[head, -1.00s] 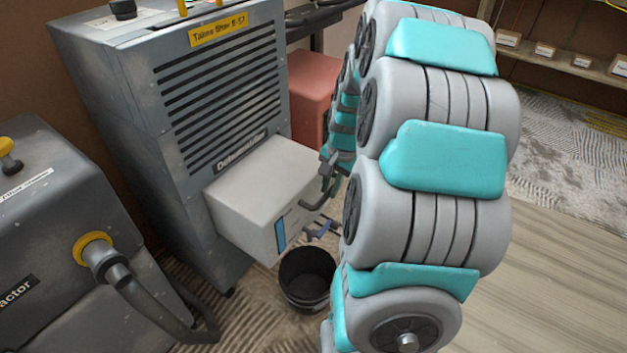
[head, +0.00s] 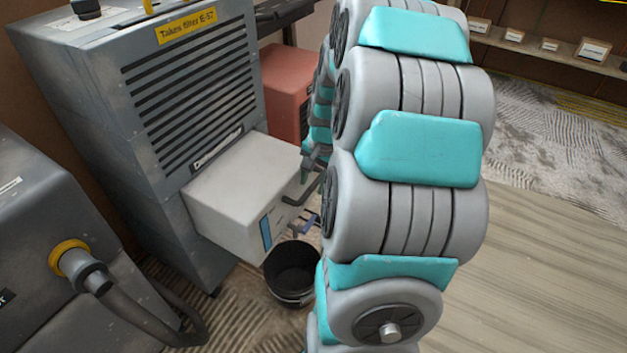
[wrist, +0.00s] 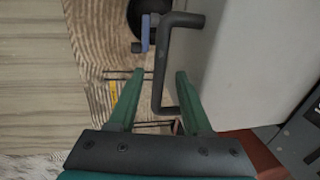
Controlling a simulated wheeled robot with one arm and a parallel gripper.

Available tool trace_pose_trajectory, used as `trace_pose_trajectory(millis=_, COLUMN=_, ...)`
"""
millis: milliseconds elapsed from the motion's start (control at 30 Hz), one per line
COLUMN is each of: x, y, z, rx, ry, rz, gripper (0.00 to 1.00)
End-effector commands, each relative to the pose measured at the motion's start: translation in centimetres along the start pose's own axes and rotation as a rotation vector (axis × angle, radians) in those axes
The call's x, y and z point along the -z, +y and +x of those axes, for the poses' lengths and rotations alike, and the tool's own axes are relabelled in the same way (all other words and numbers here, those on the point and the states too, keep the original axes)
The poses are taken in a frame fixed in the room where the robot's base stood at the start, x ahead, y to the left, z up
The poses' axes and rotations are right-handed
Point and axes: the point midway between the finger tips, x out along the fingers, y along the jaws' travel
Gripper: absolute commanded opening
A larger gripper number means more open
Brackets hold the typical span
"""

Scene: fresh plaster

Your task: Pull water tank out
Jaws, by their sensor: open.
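The water tank (head: 245,185) is a pale grey box sticking out of the front of the dark grey dehumidifier (head: 150,110). It has a blue strip on its front face and a dark bar handle (head: 302,192). In the wrist view the handle (wrist: 163,70) lies between the two green fingers of my gripper (wrist: 159,72). The gripper is open, with a gap visible on the left side; contact on the right is hard to tell. In the head view my arm hides most of the gripper. A small blue tap (wrist: 145,32) sits beside the handle.
A black bucket (head: 292,273) stands on the floor below the tank's front. A grey machine with a hose (head: 125,310) is at left, and a red box (head: 285,85) is behind the tank. Wooden floor (head: 540,260) at right is clear.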

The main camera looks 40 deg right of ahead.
Motion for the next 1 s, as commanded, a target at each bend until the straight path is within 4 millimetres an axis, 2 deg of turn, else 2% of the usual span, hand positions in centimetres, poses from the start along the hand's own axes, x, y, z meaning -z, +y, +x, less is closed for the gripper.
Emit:
trace_pose_trajectory(millis=267, x=0.1, y=0.0, z=-1.7, rx=0.001, ry=0.002, rz=0.0, gripper=0.49)
trace_pose_trajectory(millis=500, x=0.1, y=0.0, z=-5.7, rx=0.003, ry=0.006, rz=0.001, gripper=0.49)
trace_pose_trajectory(millis=633, x=0.1, y=0.0, z=-7.3, rx=0.002, ry=0.003, rz=0.001, gripper=0.49)
trace_pose_trajectory(millis=1000, x=0.0, y=0.0, z=-7.8, rx=0.0, ry=-0.001, rz=0.0, gripper=0.49)
